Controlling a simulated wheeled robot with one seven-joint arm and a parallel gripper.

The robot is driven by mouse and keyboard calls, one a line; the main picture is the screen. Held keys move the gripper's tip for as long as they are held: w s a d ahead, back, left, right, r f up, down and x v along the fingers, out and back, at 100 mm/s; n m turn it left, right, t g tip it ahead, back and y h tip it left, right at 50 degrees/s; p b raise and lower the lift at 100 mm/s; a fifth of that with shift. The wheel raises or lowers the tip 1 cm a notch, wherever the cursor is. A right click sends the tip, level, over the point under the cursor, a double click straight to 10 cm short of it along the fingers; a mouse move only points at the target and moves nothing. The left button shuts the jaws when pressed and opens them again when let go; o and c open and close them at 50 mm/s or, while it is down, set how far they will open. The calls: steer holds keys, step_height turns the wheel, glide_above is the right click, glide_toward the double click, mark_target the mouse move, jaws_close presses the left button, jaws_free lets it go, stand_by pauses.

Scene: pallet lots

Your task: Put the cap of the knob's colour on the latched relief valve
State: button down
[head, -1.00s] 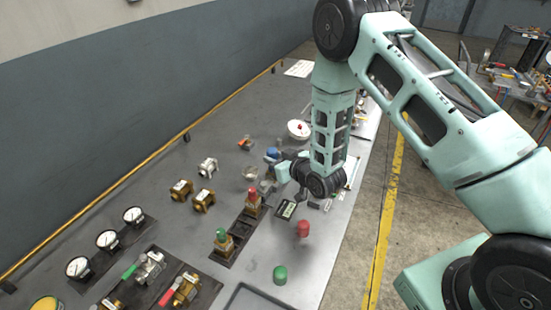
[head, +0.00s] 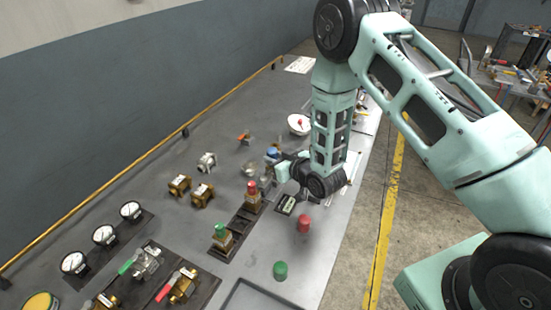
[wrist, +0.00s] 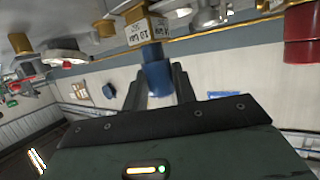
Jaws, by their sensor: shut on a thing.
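My gripper (wrist: 156,88) is shut on a blue cylindrical piece, which I take for the blue cap (wrist: 156,70). A brass block with a white label (wrist: 146,30) is right beyond it; I cannot tell whether they touch. In the head view my gripper (head: 270,181) is at the far end of a dark rack, its fingers small and partly hidden. A blue-topped piece (head: 272,153) shows just behind it. A red-knobbed valve (head: 252,193) and a green-knobbed valve (head: 221,233) stand in the rack. A red cap (head: 304,224) and a green cap (head: 280,270) are on the bench.
Two brass fittings (head: 202,195) lie left of the rack, with a silver fitting (head: 207,161) behind. Several gauges (head: 104,235) and lever valves (head: 181,285) stand front left. A tray (head: 262,296) is at the front edge.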

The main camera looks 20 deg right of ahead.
steer(key=shift+f+b, duration=0.7)
steer(key=shift+f, duration=0.2)
steer(key=c, duration=1)
jaws_free()
steer(key=shift+c, duration=0.2)
steer(key=shift+d, duration=0.1)
steer(key=shift+d, duration=0.15)
steer(key=p+v, duration=0.5)
steer(key=v, duration=1.2)
steer(key=shift+s+a+p, duration=0.2)
steer(key=shift+a+p, duration=0.05)
steer(key=shift+p, duration=0.1)
